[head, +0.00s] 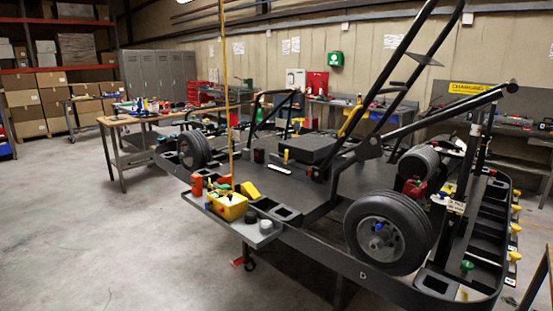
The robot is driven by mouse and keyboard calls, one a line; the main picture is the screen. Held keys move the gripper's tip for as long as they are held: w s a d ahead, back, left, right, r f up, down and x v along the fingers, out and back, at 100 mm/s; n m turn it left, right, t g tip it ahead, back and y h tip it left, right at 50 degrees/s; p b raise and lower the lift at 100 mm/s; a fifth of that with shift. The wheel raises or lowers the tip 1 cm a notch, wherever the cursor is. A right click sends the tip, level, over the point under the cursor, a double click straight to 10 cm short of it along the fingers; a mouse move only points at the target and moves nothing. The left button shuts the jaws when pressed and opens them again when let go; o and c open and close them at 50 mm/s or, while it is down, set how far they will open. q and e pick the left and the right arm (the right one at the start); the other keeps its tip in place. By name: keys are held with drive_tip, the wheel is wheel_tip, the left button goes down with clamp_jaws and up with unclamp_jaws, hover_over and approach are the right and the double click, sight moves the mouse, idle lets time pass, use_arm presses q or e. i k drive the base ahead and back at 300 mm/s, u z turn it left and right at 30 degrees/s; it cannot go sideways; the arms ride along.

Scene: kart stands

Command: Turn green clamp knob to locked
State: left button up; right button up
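A small green knob (467,266) sits low at the right end of the kart frame, near the front rail. Several yellow knobs (515,232) line the outer rail to its right. At this distance I cannot tell whether the green knob is locked or unlocked. Another small green piece (249,189) shows by the yellow box (229,206) on the kart's side tray. Neither of my grippers is in view.
The kart (320,185) on its stand fills the middle and right, with a large wheel (388,232) and upright black bars. Workbenches (150,118) and grey lockers (160,75) stand behind. The concrete floor (90,235) at the left is clear.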

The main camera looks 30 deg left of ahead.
sight(467, 265)
drive_tip(key=u, duration=0.7)
drive_tip(key=i, duration=0.5)
drive_tip(key=u, duration=0.5)
drive_tip(key=i, duration=1.15)
drive_tip(key=z, duration=0.3)
drive_tip(key=k, duration=0.45)
drive_tip(key=u, duration=0.1)
